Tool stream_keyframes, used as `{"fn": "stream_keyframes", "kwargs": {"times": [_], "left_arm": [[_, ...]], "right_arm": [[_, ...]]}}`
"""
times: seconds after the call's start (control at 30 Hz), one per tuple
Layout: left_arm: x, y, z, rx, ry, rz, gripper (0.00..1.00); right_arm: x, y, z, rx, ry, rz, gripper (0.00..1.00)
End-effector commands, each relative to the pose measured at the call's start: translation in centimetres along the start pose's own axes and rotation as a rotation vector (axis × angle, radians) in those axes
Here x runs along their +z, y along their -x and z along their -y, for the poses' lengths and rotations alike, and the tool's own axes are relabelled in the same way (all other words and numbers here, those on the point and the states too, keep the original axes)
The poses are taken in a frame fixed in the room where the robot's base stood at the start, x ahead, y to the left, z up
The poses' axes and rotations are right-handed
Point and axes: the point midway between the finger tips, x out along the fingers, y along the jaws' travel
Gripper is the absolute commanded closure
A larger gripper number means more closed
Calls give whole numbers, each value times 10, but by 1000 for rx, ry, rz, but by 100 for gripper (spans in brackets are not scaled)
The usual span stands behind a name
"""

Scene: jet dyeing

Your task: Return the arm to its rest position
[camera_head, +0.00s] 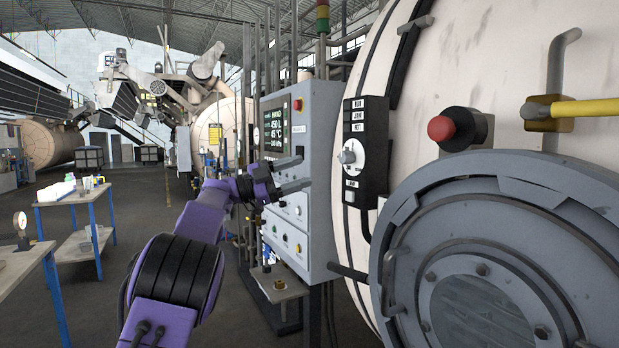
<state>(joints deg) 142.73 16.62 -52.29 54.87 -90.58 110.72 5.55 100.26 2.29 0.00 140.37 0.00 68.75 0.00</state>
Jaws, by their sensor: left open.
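My left arm (175,275) is purple with black bands and reaches up from the bottom of the head view. Its left gripper (292,175) is open and empty, with its two grey fingers spread one above the other. The fingers point right, in front of the grey control cabinet (322,215). I cannot tell whether they touch the cabinet. My right gripper is not in view.
The cabinet carries a lit screen (274,128). To the right are a black selector box (365,140), a red button (441,128), a yellow lever (585,108) and a large round door (480,290). A blue-legged table (72,196) stands left; floor between is clear.

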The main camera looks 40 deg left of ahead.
Motion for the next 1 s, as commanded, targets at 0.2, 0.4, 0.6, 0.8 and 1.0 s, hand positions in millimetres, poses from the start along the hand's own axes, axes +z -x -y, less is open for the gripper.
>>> {"fn": "stream_keyframes", "kwargs": {"times": [0.2, 0.4, 0.6, 0.8, 1.0], "left_arm": [[0, 0, 0, 0, 0, 1, 40], [0, 0, 0, 0, 0, 1, 40], [8, 4, 8, -57, -31, 24, 40], [107, 37, -28, -482, 218, 98, 40], [218, 72, -157, -736, 533, 342, 40]], "right_arm": [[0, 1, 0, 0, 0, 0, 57], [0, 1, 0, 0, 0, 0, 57], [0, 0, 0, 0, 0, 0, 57], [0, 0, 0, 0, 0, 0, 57], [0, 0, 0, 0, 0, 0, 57]]}}
